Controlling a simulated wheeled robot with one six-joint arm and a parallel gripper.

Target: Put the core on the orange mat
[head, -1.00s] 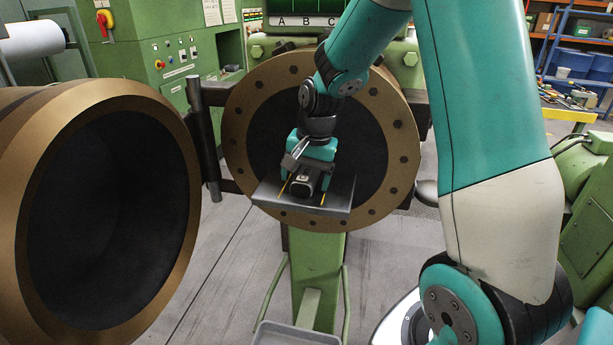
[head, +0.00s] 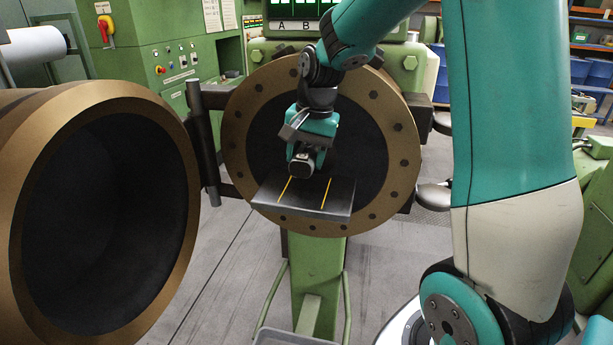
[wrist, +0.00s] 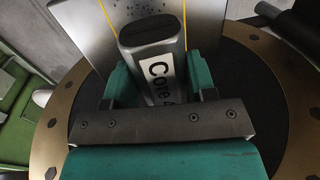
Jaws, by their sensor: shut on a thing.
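The core (wrist: 152,38) is a grey block with a dark rounded end and a white label reading "Core"; the last character is partly covered. My gripper (wrist: 155,78) is shut on it, a teal finger on each side. In the head view the core's dark end (head: 301,168) pokes out below my gripper (head: 308,153). It is held above the back edge of a grey metal tray (head: 328,203) with two yellow lines. I see no orange mat in either view.
The tray sits in front of a dark round opening with a bolted bronze flange (head: 402,158). A large open bronze cylinder (head: 22,215) stands at left, with a dark hinge post (head: 203,140) between. Green control cabinets (head: 150,70) are behind. Grey floor (head: 225,260) is free below.

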